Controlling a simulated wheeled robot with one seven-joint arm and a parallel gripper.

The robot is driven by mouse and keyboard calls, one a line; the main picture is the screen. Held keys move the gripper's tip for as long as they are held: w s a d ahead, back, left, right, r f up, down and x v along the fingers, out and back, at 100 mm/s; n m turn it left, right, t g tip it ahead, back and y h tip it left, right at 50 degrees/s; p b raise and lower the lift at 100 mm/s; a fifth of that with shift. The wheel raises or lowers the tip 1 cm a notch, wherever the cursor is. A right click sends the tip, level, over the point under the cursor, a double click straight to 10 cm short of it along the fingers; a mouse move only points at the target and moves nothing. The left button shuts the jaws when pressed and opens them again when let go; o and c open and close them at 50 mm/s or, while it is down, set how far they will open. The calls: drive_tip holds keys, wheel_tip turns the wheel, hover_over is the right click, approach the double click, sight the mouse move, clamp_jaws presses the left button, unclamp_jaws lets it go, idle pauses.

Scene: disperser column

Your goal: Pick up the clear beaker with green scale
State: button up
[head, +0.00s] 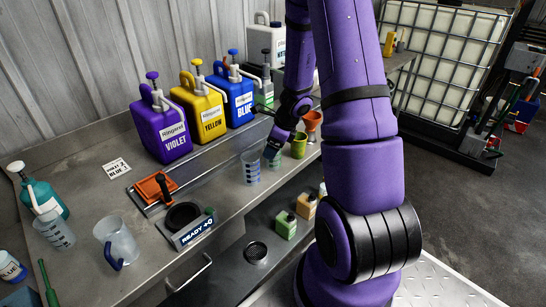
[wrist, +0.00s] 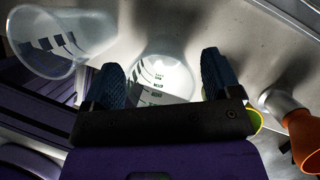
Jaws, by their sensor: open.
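The clear beaker with green scale (wrist: 172,72) stands on the metal bench, in the middle of the wrist view. My gripper (wrist: 163,78) is open, with one dark blue finger at each side of this beaker in the picture. I cannot tell whether the fingers touch it. My gripper's front bar hides the beaker's near part. In the head view the beaker (head: 272,158) shows partly below my gripper (head: 279,138), close to the bench's front edge.
A clear beaker with blue scale (head: 251,167) stands close on the left. Violet (head: 160,128), yellow (head: 202,108) and blue (head: 235,95) jugs line the back.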

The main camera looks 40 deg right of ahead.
drive_tip(key=c, duration=1)
